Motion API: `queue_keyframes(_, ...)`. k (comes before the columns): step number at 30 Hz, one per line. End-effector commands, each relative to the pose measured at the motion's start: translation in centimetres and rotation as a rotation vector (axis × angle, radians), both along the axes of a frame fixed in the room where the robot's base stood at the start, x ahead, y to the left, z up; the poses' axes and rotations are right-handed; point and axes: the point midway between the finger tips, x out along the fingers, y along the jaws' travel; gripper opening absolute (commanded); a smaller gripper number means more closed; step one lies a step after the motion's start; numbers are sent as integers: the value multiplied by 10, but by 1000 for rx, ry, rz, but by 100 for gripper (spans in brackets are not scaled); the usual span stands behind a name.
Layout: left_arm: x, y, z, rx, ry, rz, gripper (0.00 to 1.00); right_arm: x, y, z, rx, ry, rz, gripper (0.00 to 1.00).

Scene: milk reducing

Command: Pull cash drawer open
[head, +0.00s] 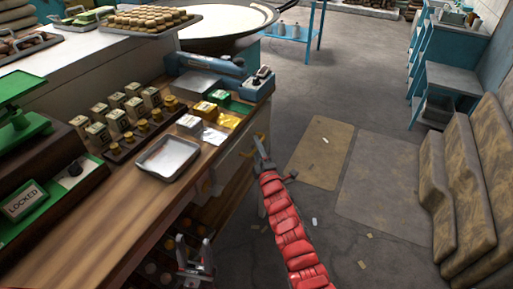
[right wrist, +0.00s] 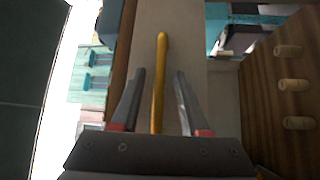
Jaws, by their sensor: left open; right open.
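The cash drawer has a pale front (head: 232,163) under the counter's right end, and it looks closed. Its yellow bar handle (head: 252,143) is partly hidden by my right gripper (head: 262,158) in the head view. In the right wrist view the handle (right wrist: 159,75) runs lengthwise between the two open fingers of the right gripper (right wrist: 157,85), with a gap on each side. My left gripper (head: 196,262) is open and empty, low beside the counter's front near the bottom of the head view.
The wooden counter (head: 120,215) holds a metal tray (head: 168,158), several small boxes, a blue device (head: 210,63) and a green machine marked LOCKED (head: 25,202). Shelves with jars lie below.

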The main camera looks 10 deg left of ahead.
Motion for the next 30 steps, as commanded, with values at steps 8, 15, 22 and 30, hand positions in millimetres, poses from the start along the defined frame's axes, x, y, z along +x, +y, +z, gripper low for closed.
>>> queue_keyframes(8, 0, 0, 0, 0, 0, 0, 50, 0, 0, 0, 0, 0, 0, 12)
queue_keyframes(15, 0, 0, 0, 0, 0, 0, 50, 0, 0, 0, 0, 0, 0, 0)
queue_keyframes(22, 0, 0, 0, 0, 0, 0, 50, 0, 0, 0, 0, 0, 0, 0)
queue_keyframes(30, 0, 0, 0, 0, 0, 0, 50, 0, 0, 0, 0, 0, 0, 0)
